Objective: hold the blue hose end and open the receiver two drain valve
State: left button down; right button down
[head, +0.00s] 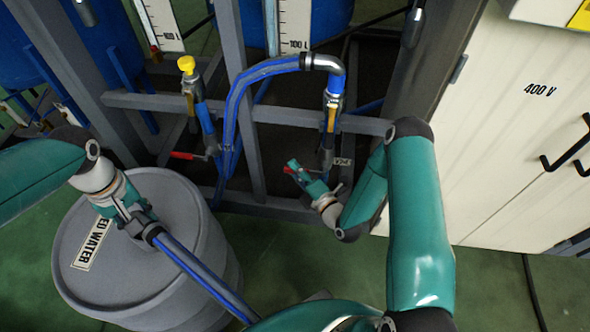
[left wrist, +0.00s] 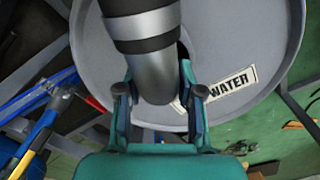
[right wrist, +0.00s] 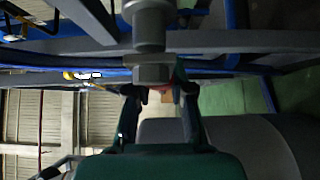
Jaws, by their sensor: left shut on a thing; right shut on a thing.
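My left gripper (head: 140,222) is shut on the grey metal end of the blue hose (head: 200,268), over the lid of the grey drum (head: 100,280). In the left wrist view the hose end (left wrist: 155,75) sits between the fingers, its opening toward the lid. My right gripper (head: 296,168) is shut at the red valve handle (head: 287,170) beside the right-hand drain pipe (head: 328,150). In the right wrist view the metal valve body (right wrist: 150,45) fills the top, and a little red handle (right wrist: 180,72) shows between the fingertips. The handle is mostly hidden.
A second drain line with a yellow knob (head: 186,64) and red handle (head: 183,155) stands left. Grey frame bars (head: 245,110) surround both lines. A white cabinet (head: 510,130) marked 400 V stands right. Green floor (head: 490,290) is mostly free at the lower right.

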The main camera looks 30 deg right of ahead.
jog(key=shift+f, duration=0.15)
jog(key=s+d+f+n+g+h, duration=0.2)
jog(key=d+f+n+g+h, duration=0.1)
jog(key=f+n+g, duration=0.3)
jog(key=shift+s+d+f+n+g+h, duration=0.15)
jog(key=shift+s+f+n+g+h, duration=0.25)
jog(key=shift+g, duration=0.6)
dwell(0.4)
jog(key=c, duration=1)
grip_release()
